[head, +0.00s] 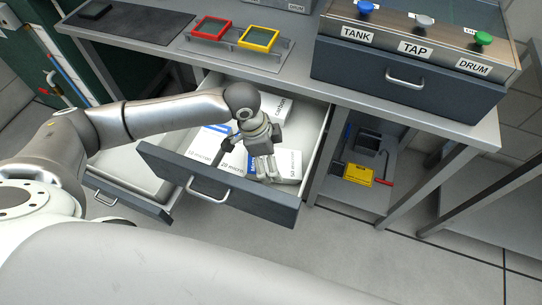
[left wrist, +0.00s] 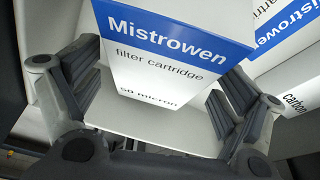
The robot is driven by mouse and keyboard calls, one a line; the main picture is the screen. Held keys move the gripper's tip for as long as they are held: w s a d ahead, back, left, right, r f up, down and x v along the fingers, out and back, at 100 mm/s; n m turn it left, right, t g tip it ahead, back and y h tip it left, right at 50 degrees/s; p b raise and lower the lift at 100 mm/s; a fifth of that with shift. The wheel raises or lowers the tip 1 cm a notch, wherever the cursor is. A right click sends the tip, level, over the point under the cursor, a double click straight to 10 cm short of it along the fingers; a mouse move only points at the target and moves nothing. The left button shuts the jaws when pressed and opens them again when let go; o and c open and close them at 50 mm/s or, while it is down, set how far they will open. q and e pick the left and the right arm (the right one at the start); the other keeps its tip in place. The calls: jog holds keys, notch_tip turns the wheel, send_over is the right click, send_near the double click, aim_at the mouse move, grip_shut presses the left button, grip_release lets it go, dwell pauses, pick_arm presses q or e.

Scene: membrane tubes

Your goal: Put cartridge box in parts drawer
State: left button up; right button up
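White cartridge boxes with blue bands stand in an open grey-fronted drawer (head: 218,189), one at its left (head: 207,144) and one at its right (head: 289,166). My left gripper (head: 265,172) is over this drawer, pointing down among the boxes. In the left wrist view, a box marked "Mistrowen filter cartridge" (left wrist: 165,50) shows between the spread fingers (left wrist: 155,105). The fingers look apart from it, and contact is not clear. No label shows which drawer is the parts drawer. My right gripper is not in view.
A second open drawer (head: 126,198) at the left looks empty. The worktop (head: 300,75) holds red (head: 211,28) and yellow (head: 258,38) frames and a closed-drawer unit (head: 440,97). A yellow item (head: 358,175) lies on a low shelf at the right.

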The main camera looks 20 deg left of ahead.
pick_arm(q)
jog(key=shift+r, duration=0.15)
jog(key=p+v, duration=0.1)
jog(key=v, duration=1.1)
dwell(0.3)
